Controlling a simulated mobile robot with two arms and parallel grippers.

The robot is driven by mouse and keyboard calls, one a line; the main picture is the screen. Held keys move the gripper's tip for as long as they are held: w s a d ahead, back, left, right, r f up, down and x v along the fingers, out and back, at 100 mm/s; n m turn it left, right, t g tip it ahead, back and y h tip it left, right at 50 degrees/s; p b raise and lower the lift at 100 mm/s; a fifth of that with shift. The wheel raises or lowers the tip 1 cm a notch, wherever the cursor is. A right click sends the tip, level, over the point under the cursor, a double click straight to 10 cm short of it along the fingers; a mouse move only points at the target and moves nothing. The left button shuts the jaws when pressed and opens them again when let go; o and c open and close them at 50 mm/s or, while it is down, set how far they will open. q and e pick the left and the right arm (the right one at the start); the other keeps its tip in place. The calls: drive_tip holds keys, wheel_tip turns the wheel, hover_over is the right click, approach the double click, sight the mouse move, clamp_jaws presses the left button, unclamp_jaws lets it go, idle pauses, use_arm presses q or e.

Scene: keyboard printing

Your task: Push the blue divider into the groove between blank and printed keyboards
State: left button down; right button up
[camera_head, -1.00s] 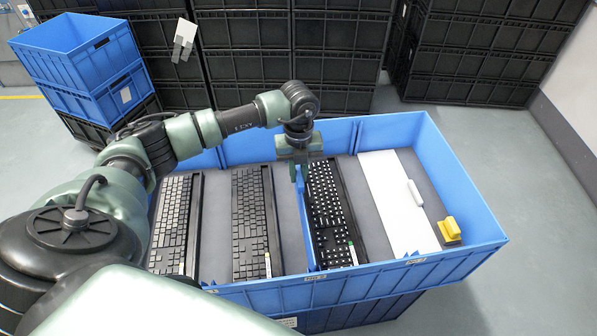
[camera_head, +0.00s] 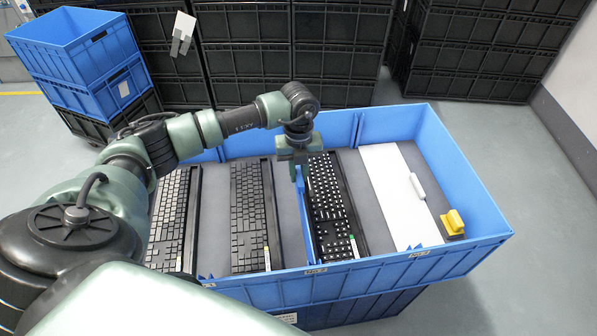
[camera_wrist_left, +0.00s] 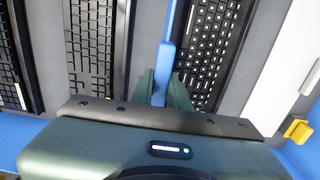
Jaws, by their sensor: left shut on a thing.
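A large blue bin (camera_head: 470,256) holds several keyboards. The blue divider (camera_head: 306,212) stands upright as a thin strip running front to back, just left of the keyboard with white-marked keys (camera_head: 332,205). A darker keyboard with no clear marks (camera_head: 249,215) lies to its left. My left gripper (camera_head: 299,176) reaches down into the bin and is shut on the divider near its far end. In the left wrist view the divider (camera_wrist_left: 167,60) runs between the two green fingers (camera_wrist_left: 163,88). The groove under the divider is hidden. My right gripper is not in view.
Another dark keyboard (camera_head: 175,218) lies at the bin's left side. A white board (camera_head: 398,200) with a white handle and a yellow-handled block (camera_head: 453,222) lie on the right. Stacked blue crates (camera_head: 85,62) and black crates (camera_head: 338,50) stand behind.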

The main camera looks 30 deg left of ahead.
use_arm(q)
drive_tip(key=shift+f+b, duration=0.9)
drive_tip(key=shift+f, duration=0.5)
drive_tip(key=c, duration=1.3)
unclamp_jaws()
wheel_tip(320, 180, up, 6)
drive_tip(key=p, duration=0.4)
drive_tip(key=shift+r+p, duration=0.15)
drive_tip(key=shift+p, duration=0.2)
drive_tip(key=shift+r, duration=0.1)
wheel_tip(320, 180, up, 8)
drive_tip(key=shift+f+b, duration=0.25)
drive_tip(key=shift+b, duration=0.7)
